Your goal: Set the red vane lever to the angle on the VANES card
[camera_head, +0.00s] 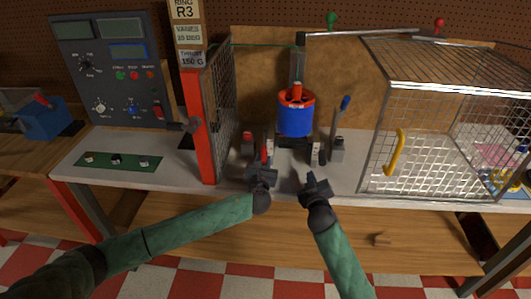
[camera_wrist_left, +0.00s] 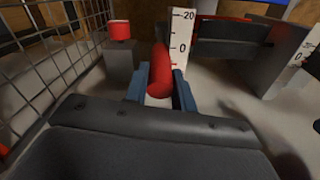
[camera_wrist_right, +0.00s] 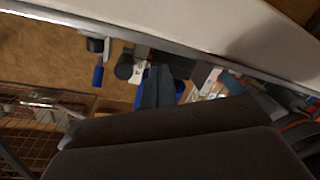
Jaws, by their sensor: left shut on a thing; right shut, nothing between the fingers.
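The red vane lever (camera_wrist_left: 160,68) stands close to upright beside a white scale plate (camera_wrist_left: 182,38) marked -20 and 0. In the head view the lever (camera_head: 264,153) shows just above my left gripper (camera_head: 263,174). In the left wrist view my left gripper (camera_wrist_left: 160,90) is shut on the lever, one blue-grey finger on each side. The exact angle cannot be read. The VANES card (camera_head: 188,34) hangs at upper left; its number is small, perhaps 20 or 25 DEG.
The blue rotor duct (camera_head: 296,120) stands behind the grippers. A red-knobbed grey block (camera_wrist_left: 120,50) sits left of the lever. The red post (camera_head: 197,125) and mesh panel (camera_head: 220,95) bound the left side. A blue-handled lever (camera_head: 342,115) and wire cage (camera_head: 420,140) stand right.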

